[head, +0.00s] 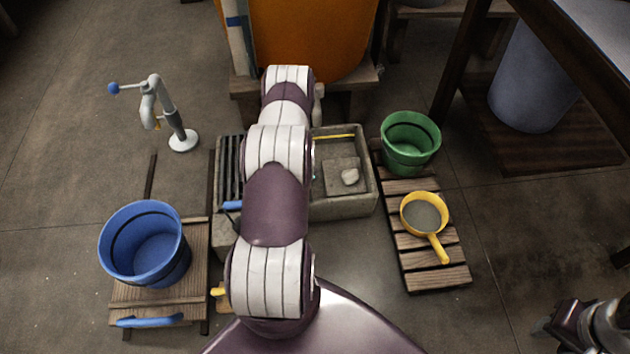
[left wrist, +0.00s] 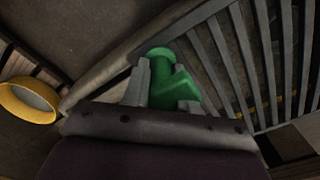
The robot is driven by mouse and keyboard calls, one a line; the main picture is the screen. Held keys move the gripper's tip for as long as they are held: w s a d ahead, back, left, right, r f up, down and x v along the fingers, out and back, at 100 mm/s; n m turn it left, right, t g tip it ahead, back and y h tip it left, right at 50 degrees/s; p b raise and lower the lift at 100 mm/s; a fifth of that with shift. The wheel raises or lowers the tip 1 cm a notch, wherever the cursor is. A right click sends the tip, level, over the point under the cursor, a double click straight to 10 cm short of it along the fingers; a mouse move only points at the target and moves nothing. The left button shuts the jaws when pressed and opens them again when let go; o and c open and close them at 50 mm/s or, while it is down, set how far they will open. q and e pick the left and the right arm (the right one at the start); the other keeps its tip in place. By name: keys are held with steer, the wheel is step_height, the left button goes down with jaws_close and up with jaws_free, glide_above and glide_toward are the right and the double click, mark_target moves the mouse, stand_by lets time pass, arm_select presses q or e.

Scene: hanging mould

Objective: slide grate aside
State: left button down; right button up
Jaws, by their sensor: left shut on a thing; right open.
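The grate (head: 228,172), with dark parallel bars, lies over the left part of a grey stone basin (head: 345,212) in the head view. My left arm crosses the middle of that view and hides part of the grate and basin, and my left gripper is hidden there. In the left wrist view, my left gripper (left wrist: 163,88) is shut on a green handle (left wrist: 160,62), with the grate's bars (left wrist: 235,60) right beside it. My right gripper (head: 556,328) is open and empty at the lower right, away from the basin.
A blue bucket (head: 145,245) stands on a wooden board at the left. A green bucket (head: 408,145) and a yellow ladle (head: 425,215) rest on a slatted pallet (head: 435,275) at the right. A stand with a blue knob (head: 165,110) is at the back left.

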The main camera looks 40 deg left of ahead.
arm_select(q)
steer(key=shift+s+a, duration=0.15)
steer(key=shift+s, duration=0.1)
steer(key=c, duration=0.9)
jaws_free()
step_height(320, 180, up, 12)
steer(key=p, duration=0.6)
steer(key=shift+r+p, duration=0.35)
